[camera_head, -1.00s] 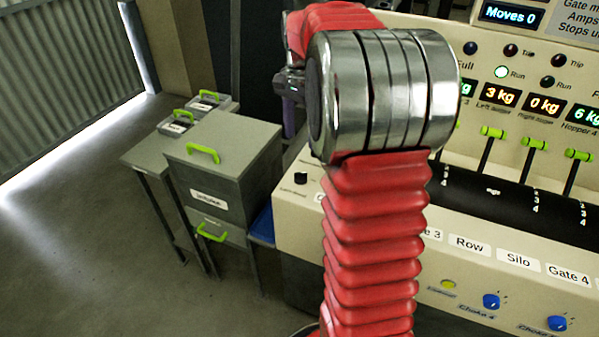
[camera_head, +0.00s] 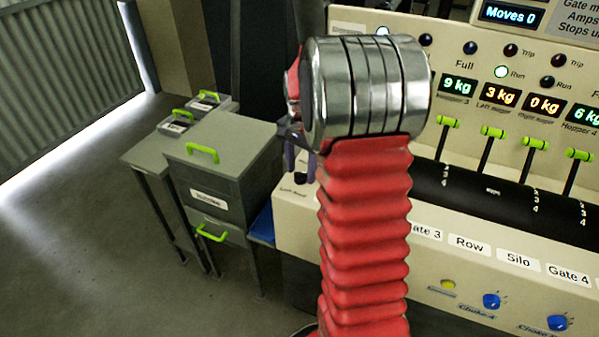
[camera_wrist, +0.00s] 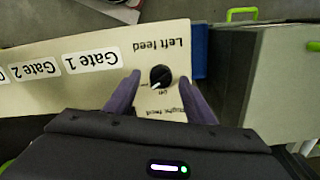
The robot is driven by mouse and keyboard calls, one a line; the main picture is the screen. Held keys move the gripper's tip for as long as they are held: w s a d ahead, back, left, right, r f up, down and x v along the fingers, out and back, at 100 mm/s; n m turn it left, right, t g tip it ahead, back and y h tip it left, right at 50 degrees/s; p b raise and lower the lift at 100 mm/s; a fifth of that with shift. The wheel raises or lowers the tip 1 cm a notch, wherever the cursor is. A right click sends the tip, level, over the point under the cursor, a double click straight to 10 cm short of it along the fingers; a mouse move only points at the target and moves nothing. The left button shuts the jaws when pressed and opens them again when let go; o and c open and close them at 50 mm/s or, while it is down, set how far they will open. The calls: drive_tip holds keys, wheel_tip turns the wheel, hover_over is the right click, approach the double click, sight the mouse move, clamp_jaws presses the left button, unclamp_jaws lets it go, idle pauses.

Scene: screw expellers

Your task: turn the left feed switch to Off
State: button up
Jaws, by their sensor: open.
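The left feed switch (camera_wrist: 160,77) is a round black knob with a white pointer mark on the cream panel, above the upside-down "Left feed" label in the panel's sense. In the wrist view its mark points down and left, near small lettering that is hard to read. My gripper (camera_wrist: 160,78) is open, with one purple finger on each side of the knob and visible gaps between. Whether the fingertips are level with the knob is unclear. In the head view my gripper (camera_head: 301,162) hangs at the panel's left end, partly hidden by my arm, over the dark knob (camera_head: 300,178).
A "Right feed" label (camera_wrist: 162,112) lies close to my gripper body; its switch is hidden. Gate labels (camera_wrist: 92,66) run along the panel. A grey drawer cabinet (camera_head: 225,160) with green handles stands left of the panel. Green-topped levers (camera_head: 491,132) stand farther right.

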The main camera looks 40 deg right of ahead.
drive_tip(key=shift+f, duration=0.6)
drive_tip(key=shift+c, duration=0.5)
